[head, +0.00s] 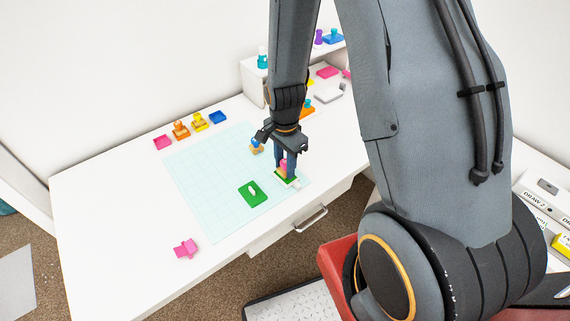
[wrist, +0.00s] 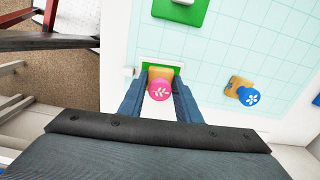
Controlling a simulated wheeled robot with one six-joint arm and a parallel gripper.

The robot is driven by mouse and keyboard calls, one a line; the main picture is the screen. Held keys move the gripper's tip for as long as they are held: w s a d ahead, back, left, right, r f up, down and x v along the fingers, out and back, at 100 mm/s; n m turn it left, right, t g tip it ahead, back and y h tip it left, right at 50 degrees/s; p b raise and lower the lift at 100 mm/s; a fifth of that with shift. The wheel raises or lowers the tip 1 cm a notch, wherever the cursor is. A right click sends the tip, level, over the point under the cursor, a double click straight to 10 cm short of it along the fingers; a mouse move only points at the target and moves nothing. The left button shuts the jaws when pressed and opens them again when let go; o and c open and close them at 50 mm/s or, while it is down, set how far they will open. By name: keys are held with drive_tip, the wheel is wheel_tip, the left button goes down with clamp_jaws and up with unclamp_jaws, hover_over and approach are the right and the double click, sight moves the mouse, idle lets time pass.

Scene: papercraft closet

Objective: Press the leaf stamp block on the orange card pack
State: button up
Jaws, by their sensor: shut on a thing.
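My gripper (head: 287,165) is shut on the leaf stamp block, which has a pink knob with a white leaf mark (wrist: 159,91) and a tan wooden base (wrist: 160,74). The stamp is upright over a green pad (wrist: 177,69) at the mat's near right edge. I cannot tell whether the base touches the pad. The held stamp's pink knob also shows in the head view (head: 284,167). An orange item (head: 181,131) stands in the row behind the mat; another orange item (head: 306,108) lies behind my gripper. I cannot tell which is the orange card pack.
A green lid-like piece (head: 253,194) lies on the pale grid mat (head: 205,185). A blue-knobbed stamp (wrist: 247,95) stands close to the right in the wrist view. Pink (head: 162,142), yellow (head: 199,122) and blue (head: 217,117) items line the back. A pink piece (head: 186,248) lies front left.

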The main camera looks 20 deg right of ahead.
drive_tip(key=shift+f, duration=0.45)
idle(0.8)
drive_tip(key=o, duration=0.4)
clamp_jaws()
drive_tip(key=shift+r+p, duration=2.25)
drive_tip(key=shift+r, duration=0.85)
